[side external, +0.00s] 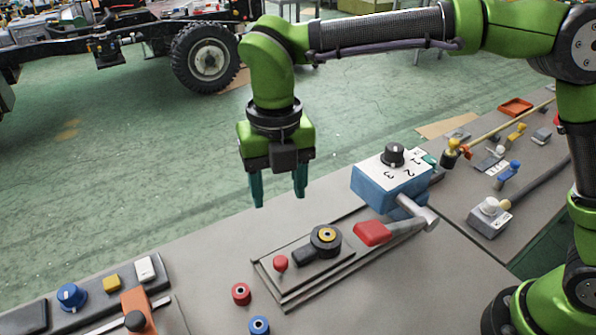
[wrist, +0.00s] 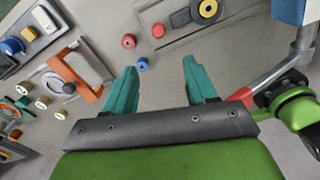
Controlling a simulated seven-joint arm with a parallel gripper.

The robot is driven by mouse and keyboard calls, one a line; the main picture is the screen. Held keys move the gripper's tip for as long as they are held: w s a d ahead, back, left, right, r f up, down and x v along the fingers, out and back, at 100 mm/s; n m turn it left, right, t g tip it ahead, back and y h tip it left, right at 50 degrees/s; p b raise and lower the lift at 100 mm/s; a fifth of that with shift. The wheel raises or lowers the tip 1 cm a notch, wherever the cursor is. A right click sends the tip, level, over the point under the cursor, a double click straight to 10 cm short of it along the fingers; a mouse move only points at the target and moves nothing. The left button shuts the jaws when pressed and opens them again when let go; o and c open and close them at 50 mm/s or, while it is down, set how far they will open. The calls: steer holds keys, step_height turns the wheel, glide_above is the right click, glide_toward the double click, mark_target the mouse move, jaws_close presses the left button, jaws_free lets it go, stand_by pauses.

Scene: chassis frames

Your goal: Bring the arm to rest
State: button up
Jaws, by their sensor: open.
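My gripper (side external: 278,187) hangs in the air above the far edge of the grey bench, pointing down. Its two teal fingers stand apart with nothing between them. In the wrist view my gripper (wrist: 162,85) also shows open and empty, with bare bench beyond the fingertips. It touches nothing that I can see.
Below are a black knob with a yellow centre (side external: 325,238), a red knob (side external: 281,262), a red ring (side external: 241,293) and a blue ring (side external: 259,325). A blue box with a dial (side external: 385,185) and a red-handled lever (side external: 372,232) stand right. The near bench middle is clear.

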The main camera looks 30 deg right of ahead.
steer(key=s+d+r+n+t+y, duration=0.1)
steer(key=s+d+n+t, duration=0.2)
steer(key=d+n, duration=1)
steer(key=s+d+r+n+t+y, duration=0.1)
steer(key=s+d+n+t, duration=0.3)
steer(key=n, duration=1.8)
steer(key=s+d+r, duration=0.1)
steer(key=s+d, duration=0.4)
steer(key=d, duration=0.4)
steer(key=shift+s, duration=0.15)
steer(key=shift+a, duration=0.1)
